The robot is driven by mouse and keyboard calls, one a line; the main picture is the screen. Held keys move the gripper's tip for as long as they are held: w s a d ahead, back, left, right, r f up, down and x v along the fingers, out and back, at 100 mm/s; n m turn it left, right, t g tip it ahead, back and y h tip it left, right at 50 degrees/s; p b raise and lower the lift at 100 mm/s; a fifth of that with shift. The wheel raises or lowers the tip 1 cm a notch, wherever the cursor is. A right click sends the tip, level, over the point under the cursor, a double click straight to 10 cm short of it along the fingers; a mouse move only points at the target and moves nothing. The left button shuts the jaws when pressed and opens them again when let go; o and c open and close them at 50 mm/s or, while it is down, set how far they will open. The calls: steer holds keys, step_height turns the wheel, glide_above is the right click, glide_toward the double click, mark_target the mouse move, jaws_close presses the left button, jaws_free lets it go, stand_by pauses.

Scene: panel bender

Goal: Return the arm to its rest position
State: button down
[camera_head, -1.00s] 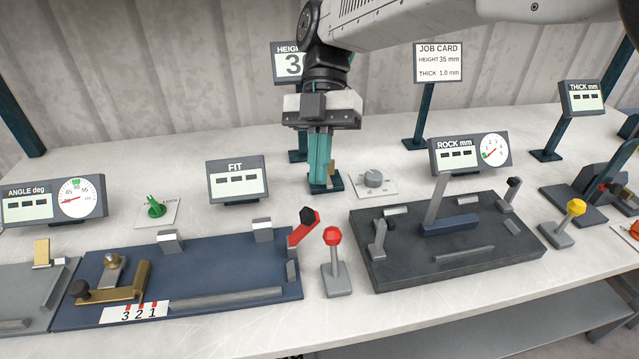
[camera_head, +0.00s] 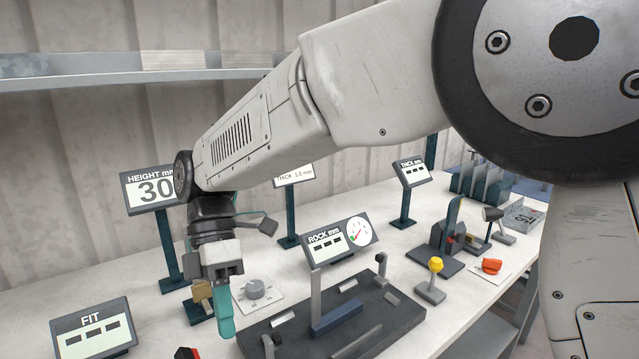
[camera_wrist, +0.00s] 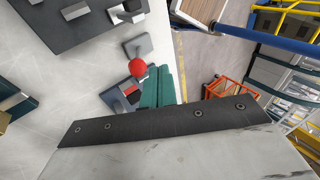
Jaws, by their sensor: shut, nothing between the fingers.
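My gripper (camera_head: 223,311) hangs from my arm above the workbench in the head view. Its teal fingers are together, pointing down, with nothing held. It is between the FIT display (camera_head: 93,331) and the dark rock fixture (camera_head: 385,322). In the wrist view the teal fingers (camera_wrist: 158,88) appear beside a red-knobbed lever (camera_wrist: 137,68); I cannot tell how far apart they are.
The HEIGHT display (camera_head: 150,189) reads 30 behind my gripper. A grey dial (camera_head: 256,288) stands close to its right. The ROCK display (camera_head: 341,238), a yellow-knobbed lever (camera_head: 434,266) and an orange knob (camera_head: 492,265) lie further right. A shelf (camera_head: 70,72) runs along the wall.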

steer(key=s+d+r+m+t+y, duration=0.1)
steer(key=d+r+m+t+y, duration=0.15)
steer(key=d+m, duration=1.65)
steer(key=s+d+m+t, duration=0.2)
steer(key=s+d, duration=0.3)
steer(key=d, duration=0.5)
steer(key=s+d+m+t, duration=0.3)
steer(key=s+d, duration=0.1)
steer(key=d, duration=0.7)
steer(key=shift+s+d+m, duration=0.25)
steer(key=shift+s+m, duration=0.1)
steer(key=shift+m, duration=0.05)
steer(key=shift+r, duration=0.1)
